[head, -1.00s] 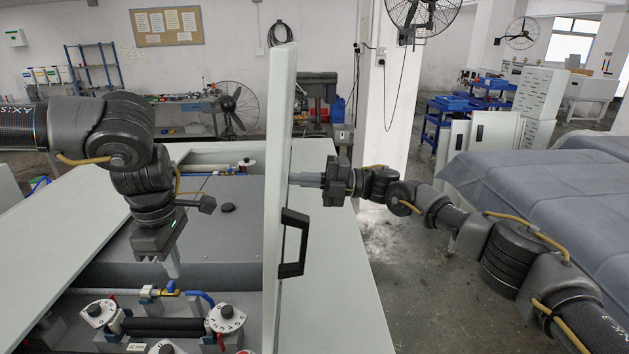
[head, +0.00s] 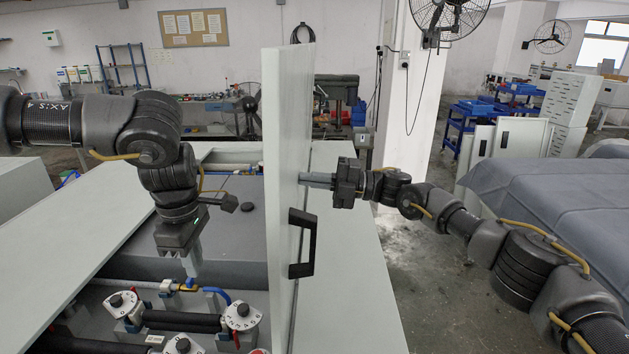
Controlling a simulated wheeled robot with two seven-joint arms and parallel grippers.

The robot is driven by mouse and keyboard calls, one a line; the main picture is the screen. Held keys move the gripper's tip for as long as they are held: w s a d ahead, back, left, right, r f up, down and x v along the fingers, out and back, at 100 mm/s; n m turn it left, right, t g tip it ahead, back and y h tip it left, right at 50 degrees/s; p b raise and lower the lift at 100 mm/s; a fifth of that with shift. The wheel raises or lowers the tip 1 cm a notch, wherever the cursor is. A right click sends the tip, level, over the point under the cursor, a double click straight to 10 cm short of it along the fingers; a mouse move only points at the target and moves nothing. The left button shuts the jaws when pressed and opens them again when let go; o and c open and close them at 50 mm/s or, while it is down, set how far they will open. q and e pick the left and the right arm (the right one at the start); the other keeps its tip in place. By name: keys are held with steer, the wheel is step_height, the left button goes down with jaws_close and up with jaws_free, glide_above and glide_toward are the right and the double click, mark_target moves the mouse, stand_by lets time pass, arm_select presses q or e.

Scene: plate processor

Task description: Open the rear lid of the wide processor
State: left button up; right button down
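The wide processor (head: 366,290) stands in front of me with its interior of dials, pipes and a grey inner cover (head: 225,240) exposed. A pale lid panel (head: 281,150) stands upright near the middle, with a black handle (head: 311,243) on its right face. My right gripper (head: 308,179) reaches in from the right, its fingers at the panel's right face; whether they touch or grip it is unclear. My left gripper (head: 194,268) points down above the interior, left of the panel. Its fingers appear together, with nothing visible between them.
Dials (head: 241,317) and blue pipe fittings (head: 216,291) lie below my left gripper. A pale flat panel (head: 90,240) lies at the left. A pillar (head: 400,110) stands behind, and a covered table (head: 560,195) is at the right.

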arm_select(q)
steer(key=o, duration=0.5)
steer(key=shift+d, duration=0.1)
steer(key=shift+c, duration=0.2)
steer(key=shift+o, duration=0.3)
steer(key=shift+d, duration=0.1)
steer(key=shift+r, duration=0.15)
step_height(320, 180, up, 12)
steer(key=shift+d, duration=0.15)
